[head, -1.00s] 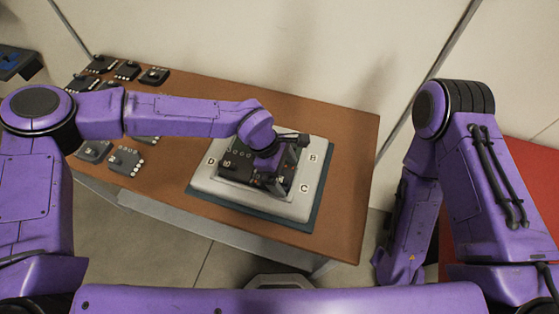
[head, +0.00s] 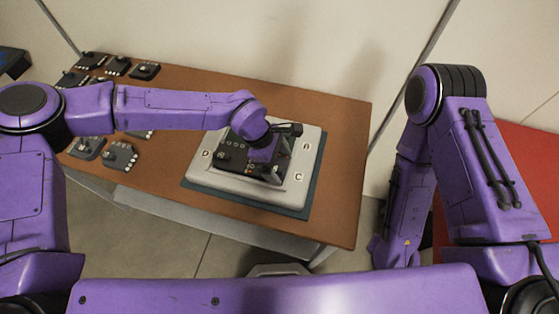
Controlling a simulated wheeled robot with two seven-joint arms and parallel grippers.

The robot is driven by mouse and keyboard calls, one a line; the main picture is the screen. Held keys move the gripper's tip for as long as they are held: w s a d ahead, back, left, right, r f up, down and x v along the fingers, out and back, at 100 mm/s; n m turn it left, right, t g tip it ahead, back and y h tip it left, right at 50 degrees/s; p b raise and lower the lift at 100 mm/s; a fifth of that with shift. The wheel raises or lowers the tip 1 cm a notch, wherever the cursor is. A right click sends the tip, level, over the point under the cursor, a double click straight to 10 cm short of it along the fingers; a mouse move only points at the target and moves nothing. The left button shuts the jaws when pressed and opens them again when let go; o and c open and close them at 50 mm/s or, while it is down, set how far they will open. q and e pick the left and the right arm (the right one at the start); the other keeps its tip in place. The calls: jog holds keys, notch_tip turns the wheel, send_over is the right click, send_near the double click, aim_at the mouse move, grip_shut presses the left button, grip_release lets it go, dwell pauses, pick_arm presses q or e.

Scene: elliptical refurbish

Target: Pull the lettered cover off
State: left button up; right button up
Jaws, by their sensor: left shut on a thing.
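The lettered cover (head: 240,190) is a pale grey plate with rounded corners and small letter tags. D shows at its left and C at its right, with another tag above C. It lies around a dark panel with knobs (head: 228,158). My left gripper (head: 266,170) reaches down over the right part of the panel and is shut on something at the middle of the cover. The wrist hides the grip itself, and I cannot see the exact contact. My right gripper is not in view; only the folded right arm shows.
The cover lies on a dark blue-green mat (head: 308,200) on a brown table (head: 345,150). Several dark modules with knobs (head: 120,156) stand at the table's left. The table's right end is clear. A red surface (head: 520,165) is at the far right.

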pick_arm(q)
notch_tip(320, 180, up, 17)
jog(key=p, duration=0.8)
dwell(0.7)
